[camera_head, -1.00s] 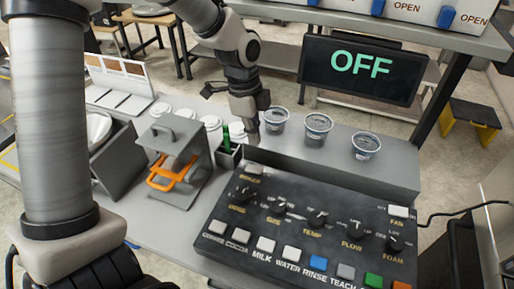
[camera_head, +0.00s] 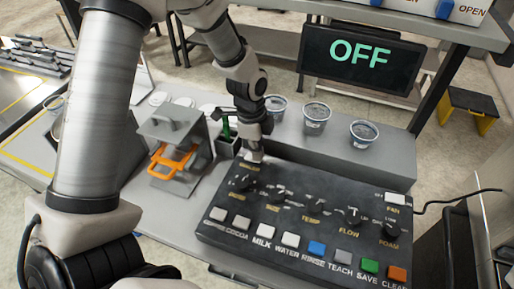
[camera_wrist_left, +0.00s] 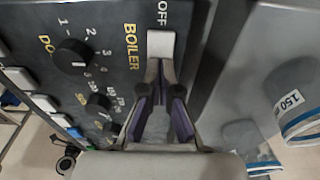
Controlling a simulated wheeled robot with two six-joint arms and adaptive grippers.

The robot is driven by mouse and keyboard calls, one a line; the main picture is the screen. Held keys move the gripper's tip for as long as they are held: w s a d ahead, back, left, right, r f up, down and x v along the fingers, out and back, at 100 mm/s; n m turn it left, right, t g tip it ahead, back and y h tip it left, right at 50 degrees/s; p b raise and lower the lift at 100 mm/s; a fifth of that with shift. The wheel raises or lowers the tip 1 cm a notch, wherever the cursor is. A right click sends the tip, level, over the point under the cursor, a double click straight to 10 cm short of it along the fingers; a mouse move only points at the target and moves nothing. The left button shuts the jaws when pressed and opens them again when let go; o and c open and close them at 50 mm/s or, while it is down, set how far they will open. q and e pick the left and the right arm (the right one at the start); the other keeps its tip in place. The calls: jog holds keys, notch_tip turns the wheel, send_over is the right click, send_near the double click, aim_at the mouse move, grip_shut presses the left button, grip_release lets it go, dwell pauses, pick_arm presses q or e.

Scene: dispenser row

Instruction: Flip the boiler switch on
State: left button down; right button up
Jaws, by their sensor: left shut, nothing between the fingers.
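The black control panel (camera_head: 300,208) carries the boiler switch, a white rocker at its far left corner. My left gripper (camera_head: 254,155) is shut and empty, pointing down at that corner. In the head view the fingers mostly hide the switch. The screen (camera_head: 360,58) reads OFF. My right gripper is not in view.
Several knobs and coloured buttons cover the panel, with a FAN switch (camera_head: 396,199) at its right. A grey ledge (camera_head: 345,160) with plastic cups (camera_head: 316,116) stands behind. A metal stand with an orange handle (camera_head: 172,160) is left of the panel.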

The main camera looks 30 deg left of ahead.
pick_arm(q)
jog(key=shift+d+f+y, duration=0.15)
jog(key=shift+y, duration=0.15)
jog(key=shift+d, duration=0.15)
jog(key=shift+a+p, duration=0.3)
jog(key=shift+a, duration=0.2)
jog(key=shift+s+a, duration=0.1)
jog(key=shift+a, duration=0.4)
jog(key=shift+d+r, duration=0.1)
jog(key=shift+r, duration=0.15)
